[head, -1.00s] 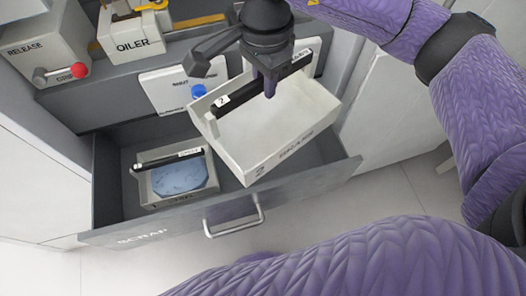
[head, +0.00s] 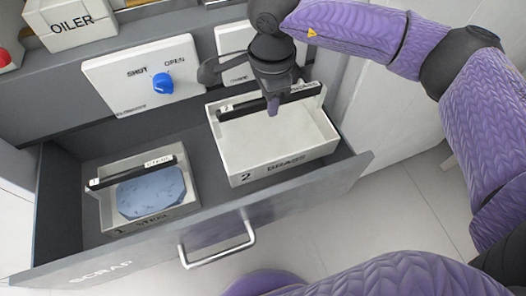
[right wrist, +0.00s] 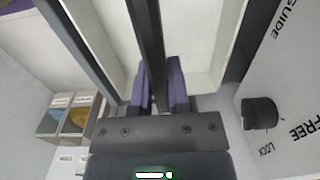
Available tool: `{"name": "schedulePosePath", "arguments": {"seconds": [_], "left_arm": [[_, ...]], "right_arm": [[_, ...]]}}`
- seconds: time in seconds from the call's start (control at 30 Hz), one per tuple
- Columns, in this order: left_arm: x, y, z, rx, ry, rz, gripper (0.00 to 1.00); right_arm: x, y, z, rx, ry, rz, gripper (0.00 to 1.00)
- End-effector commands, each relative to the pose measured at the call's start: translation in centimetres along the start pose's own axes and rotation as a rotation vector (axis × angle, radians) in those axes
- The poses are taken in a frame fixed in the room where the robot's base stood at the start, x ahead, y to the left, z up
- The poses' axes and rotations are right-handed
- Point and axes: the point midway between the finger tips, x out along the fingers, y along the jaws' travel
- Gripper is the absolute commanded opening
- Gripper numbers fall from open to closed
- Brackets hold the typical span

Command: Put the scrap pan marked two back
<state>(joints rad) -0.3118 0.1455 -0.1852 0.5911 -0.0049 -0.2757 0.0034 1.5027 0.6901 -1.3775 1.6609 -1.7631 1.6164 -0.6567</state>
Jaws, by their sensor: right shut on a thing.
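The scrap pan marked two (head: 245,166) is a pale open tray with "2 BRASS" on its front and a black handle bar across it. It sits level within the right half of the open scrap drawer (head: 300,195); I cannot tell whether it touches the floor. It looks empty. My right gripper (head: 272,106) is shut on the handle bar, which also shows between the fingers in the right wrist view (right wrist: 149,45). Pan one (head: 155,220), marked steel, stands in the drawer's left half with a blue-grey piece in it. My left gripper is not in view.
A panel with a blue knob (head: 163,83), marked shut and open, stands behind the drawer. The oiler box (head: 70,22) is at the back left. The drawer handle (head: 220,252) sticks out at the front. A narrow gap separates the two pans.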

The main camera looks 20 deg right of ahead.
Motion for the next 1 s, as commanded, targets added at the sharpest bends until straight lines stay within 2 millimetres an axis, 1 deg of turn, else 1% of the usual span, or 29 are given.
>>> {"name": "schedulePosePath", "arguments": {"seconds": [0.07, 0.2, 0.3, 0.4, 0.5, 0.57, 0.63, 0.67, 0.7, 0.77, 0.87, 1.0], "left_arm": [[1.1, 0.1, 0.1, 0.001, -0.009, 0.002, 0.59], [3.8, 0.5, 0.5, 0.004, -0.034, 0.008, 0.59], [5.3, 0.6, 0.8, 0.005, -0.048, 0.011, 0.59], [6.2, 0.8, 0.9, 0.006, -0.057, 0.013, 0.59], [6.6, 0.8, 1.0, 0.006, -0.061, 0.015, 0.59], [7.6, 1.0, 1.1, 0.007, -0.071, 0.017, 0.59], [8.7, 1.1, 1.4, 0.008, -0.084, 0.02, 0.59], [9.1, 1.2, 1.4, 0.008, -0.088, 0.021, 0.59], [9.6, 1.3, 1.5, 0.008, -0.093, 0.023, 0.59], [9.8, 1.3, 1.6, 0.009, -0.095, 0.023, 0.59], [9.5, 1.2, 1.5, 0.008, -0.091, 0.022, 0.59], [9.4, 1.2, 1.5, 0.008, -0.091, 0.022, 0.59]], "right_arm": [[2.1, 0.1, 0.0, 0.0, 0.0, 0.007, 0.0], [7.9, 0.1, 0.0, 0.0, 0.0, 0.013, 0.0], [11.2, 0.1, 0.0, -0.001, 0.0, 0.012, 0.0], [13.3, 0.1, 0.0, -0.002, 0.0, 0.009, 0.0], [14.1, -0.2, 0.0, -0.001, 0.0, 0.004, 0.0], [14.5, -1.3, 0.1, 0.001, 0.0, 0.003, 0.0], [14.7, -2.9, 0.1, 0.001, -0.001, 0.004, 0.0], [14.7, -3.5, 0.1, 0.002, 0.0, 0.004, 0.0], [15.1, -3.8, 0.0, 0.0, 0.0, 0.006, 0.0], [15.0, -4.0, 0.0, -0.001, -0.001, 0.005, 0.0], [14.5, -4.0, 0.0, -0.001, -0.001, 0.002, 0.0], [14.5, -4.0, 0.0, -0.001, -0.001, 0.002, 0.0]]}}
